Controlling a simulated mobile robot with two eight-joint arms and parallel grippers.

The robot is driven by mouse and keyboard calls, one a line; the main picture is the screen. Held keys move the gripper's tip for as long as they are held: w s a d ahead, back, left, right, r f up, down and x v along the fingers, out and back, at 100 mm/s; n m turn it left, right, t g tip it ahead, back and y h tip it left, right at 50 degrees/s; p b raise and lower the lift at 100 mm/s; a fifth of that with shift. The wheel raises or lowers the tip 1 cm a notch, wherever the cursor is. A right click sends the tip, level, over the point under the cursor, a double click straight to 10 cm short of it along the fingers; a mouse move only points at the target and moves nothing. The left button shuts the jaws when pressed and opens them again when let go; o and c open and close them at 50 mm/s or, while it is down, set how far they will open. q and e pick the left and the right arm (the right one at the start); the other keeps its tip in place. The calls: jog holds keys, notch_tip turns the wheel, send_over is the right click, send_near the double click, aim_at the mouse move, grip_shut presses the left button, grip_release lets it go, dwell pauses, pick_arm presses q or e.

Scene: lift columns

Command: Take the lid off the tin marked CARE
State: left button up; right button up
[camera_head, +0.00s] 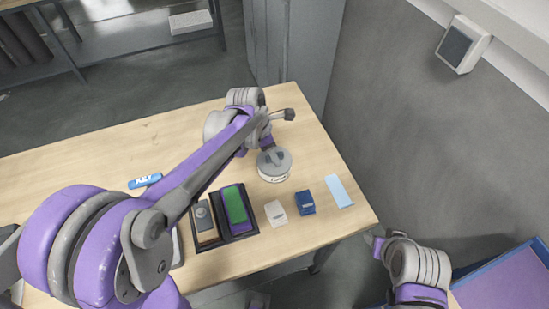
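A round tin (274,177) with a pale side and a grey lid stands upright on the wooden table, near its right end. Small lettering shows on its front, too small to read surely. The lid (283,158) sits on the tin and has a raised grip on top. My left gripper (278,129) is just behind the tin, with its fingers spread apart and nothing seen between them. One finger reaches close to the lid's far edge; whether it touches, I cannot tell. My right gripper (375,239) is off the table's right front edge, its fingers mostly hidden.
The wooden table (340,218) also bears a dark tray (241,236) with a green-topped block and a brown block, a white block (275,212), a blue block (305,203), a light blue strip (339,191) and a blue labelled item (145,181). A grey wall stands right.

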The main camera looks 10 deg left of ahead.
pick_arm(q)
jog(key=shift+d+f, duration=0.1)
jog(key=shift+f, duration=0.2)
grip_shut()
jog(key=shift+r, duration=0.15)
